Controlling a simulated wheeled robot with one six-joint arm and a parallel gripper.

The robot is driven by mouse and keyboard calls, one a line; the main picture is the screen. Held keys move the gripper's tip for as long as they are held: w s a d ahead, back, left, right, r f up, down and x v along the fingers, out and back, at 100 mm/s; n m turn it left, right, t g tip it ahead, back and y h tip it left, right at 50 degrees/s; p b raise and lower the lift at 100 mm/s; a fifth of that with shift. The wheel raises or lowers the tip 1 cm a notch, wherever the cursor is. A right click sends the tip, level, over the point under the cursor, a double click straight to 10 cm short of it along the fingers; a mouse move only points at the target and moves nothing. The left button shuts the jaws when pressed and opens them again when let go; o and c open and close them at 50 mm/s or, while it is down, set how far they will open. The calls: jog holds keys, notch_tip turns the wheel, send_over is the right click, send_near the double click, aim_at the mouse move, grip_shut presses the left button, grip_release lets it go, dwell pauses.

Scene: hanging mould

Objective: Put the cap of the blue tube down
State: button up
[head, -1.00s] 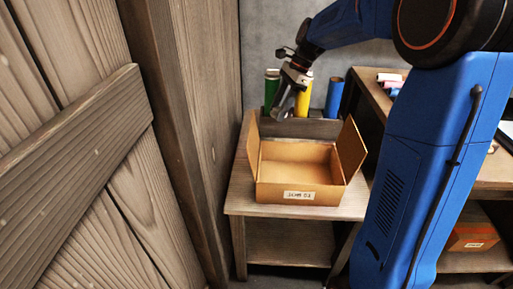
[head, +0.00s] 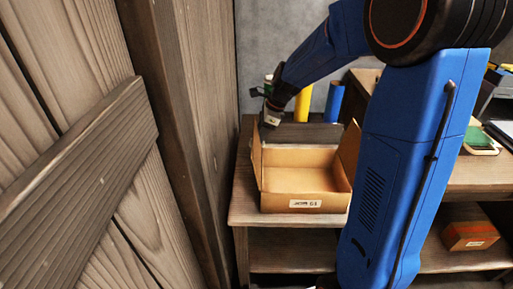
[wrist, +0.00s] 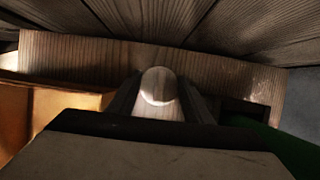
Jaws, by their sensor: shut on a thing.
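The blue tube (head: 334,101) stands upright at the back of the small wooden table, its top looking dark and uncapped. In the wrist view my gripper is shut on a pale, round-ended thing (wrist: 158,86), which fits the cap of the blue tube. The cap is too small to make out in the head view. I cannot tell whether it touches the table (head: 243,205).
The open cardboard box (head: 305,180) stands on the table, flaps up. A wooden wall (head: 190,120) rises close on the left. A bare strip of tabletop lies left of the box.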

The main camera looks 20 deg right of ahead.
jog(key=shift+f, duration=1.85)
jog(key=o, duration=1)
jog(key=shift+f, duration=0.1)
